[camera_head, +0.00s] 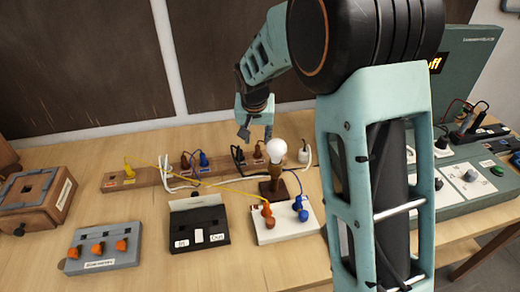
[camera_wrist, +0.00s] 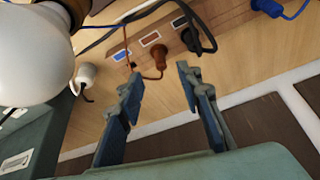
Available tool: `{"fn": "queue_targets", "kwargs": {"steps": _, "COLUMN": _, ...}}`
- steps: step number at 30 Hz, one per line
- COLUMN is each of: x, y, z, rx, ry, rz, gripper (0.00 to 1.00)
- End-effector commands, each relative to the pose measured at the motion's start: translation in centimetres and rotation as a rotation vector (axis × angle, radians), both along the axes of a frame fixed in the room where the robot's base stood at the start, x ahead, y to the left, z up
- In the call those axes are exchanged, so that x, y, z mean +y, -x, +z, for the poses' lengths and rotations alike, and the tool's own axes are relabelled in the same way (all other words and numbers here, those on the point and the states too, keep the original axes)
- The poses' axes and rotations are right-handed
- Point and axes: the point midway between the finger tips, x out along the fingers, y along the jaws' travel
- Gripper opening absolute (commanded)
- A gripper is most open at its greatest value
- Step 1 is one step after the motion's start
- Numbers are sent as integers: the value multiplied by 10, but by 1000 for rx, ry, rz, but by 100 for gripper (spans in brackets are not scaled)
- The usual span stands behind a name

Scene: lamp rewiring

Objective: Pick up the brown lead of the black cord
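The brown lead (camera_wrist: 158,54) of the black cord shows in the wrist view as a brown plug on the wooden strip, with a thin brown wire looping from it. In the head view the brown plug (camera_head: 258,151) sits just left of the bulb. The black cord (camera_wrist: 204,38) runs close beside it in the wrist view. My gripper (camera_head: 256,133) is open and empty above the strip. In the wrist view the brown wire's loop appears between the fingertips of my gripper (camera_wrist: 160,78); whether they touch it I cannot tell.
The white bulb (camera_head: 276,149) on its brown stand is close to my gripper. The wooden strip (camera_head: 146,174) also bears blue, brown and yellow leads. A white block (camera_head: 285,232), black box (camera_head: 200,222) and grey block (camera_head: 103,251) stand in front. A wall is behind.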

Motion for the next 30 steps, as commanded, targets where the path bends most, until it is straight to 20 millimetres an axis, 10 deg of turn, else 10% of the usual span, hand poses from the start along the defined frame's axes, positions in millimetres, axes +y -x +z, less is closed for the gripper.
{"fn": "queue_targets", "kwargs": {"steps": 30, "x": -3, "y": -41, "z": -78, "rx": 0, "ry": 0, "rz": 0, "gripper": 33}}
